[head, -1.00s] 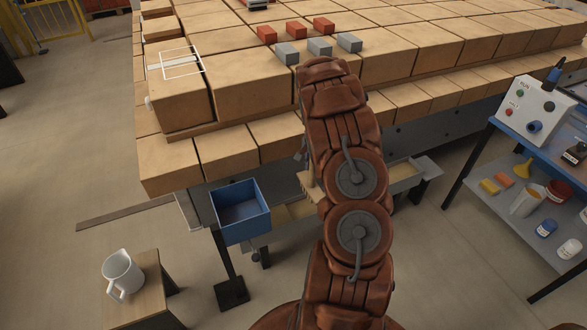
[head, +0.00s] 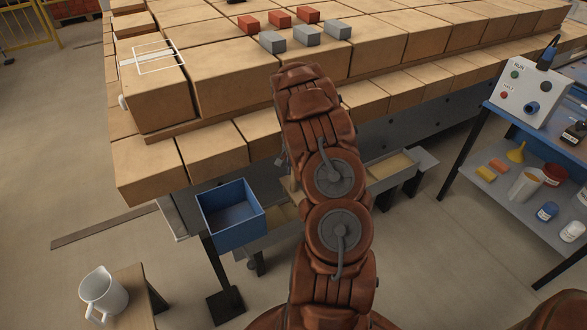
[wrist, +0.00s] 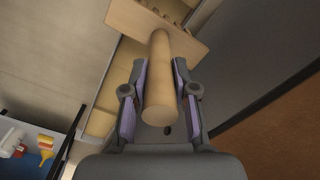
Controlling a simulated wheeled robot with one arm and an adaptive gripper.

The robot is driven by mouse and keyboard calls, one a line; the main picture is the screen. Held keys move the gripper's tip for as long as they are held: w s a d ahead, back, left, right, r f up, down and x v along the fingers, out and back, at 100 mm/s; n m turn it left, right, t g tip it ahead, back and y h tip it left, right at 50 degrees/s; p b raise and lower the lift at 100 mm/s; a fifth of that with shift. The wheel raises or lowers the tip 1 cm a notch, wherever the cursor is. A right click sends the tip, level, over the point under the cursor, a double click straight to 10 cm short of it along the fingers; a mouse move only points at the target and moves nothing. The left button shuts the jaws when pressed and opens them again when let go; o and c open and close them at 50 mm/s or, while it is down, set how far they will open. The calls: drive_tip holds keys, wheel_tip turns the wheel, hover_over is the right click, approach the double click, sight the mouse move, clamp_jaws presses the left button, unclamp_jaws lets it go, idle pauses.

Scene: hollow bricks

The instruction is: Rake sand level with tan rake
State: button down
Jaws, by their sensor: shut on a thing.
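In the wrist view my gripper (wrist: 162,92) is shut on the round handle of the tan rake (wrist: 160,50). The rake's toothed head lies beyond the fingertips at the top of that view. The sand (wrist: 128,58) shows as a tan strip in a tray behind the rake head. In the head view the sand tray (head: 412,160) runs along the foot of the brick stack, with sand visible on both sides of my arm. My arm hides the gripper and most of the rake there. I cannot tell whether the teeth touch the sand.
A blue open box (head: 232,215) stands left of my arm by the tray. A white jug (head: 103,292) is on a small wooden table at lower left. A blue shelf unit (head: 520,165) with a control box stands right. Large bricks (head: 225,90) fill the back.

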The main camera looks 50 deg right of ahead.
sight(295, 186)
drive_tip(key=shift+f+b, duration=1.05)
drive_tip(key=shift+f, duration=3.2)
drive_tip(key=shift+a, duration=0.2)
drive_tip(key=shift+w+a, duration=1.3)
drive_tip(key=shift+a, duration=2.35)
drive_tip(key=shift+s+d+f+b, duration=0.1)
drive_tip(key=shift+s+d+b, duration=0.15)
drive_tip(key=shift+d, duration=0.65)
drive_tip(key=shift+s+d+b, duration=0.15)
drive_tip(key=shift+s+d, duration=0.25)
drive_tip(key=shift+d, duration=0.5)
drive_tip(key=shift+s+d+f+b, duration=0.1)
drive_tip(key=shift+s+d+b, duration=0.15)
drive_tip(key=shift+d, duration=0.65)
drive_tip(key=shift+s+d+r, duration=0.1)
drive_tip(key=shift+s+d, duration=0.1)
drive_tip(key=shift+d, duration=0.35)
drive_tip(key=shift+s+d+r, duration=0.1)
drive_tip(key=shift+s+d, duration=0.1)
drive_tip(key=shift+d, duration=0.35)
drive_tip(key=shift+f, duration=0.1)
drive_tip(key=s+d, duration=0.4)
drive_tip(key=d, duration=0.7)
drive_tip(key=shift+d, duration=0.2)
drive_tip(key=shift+s+d, duration=0.1)
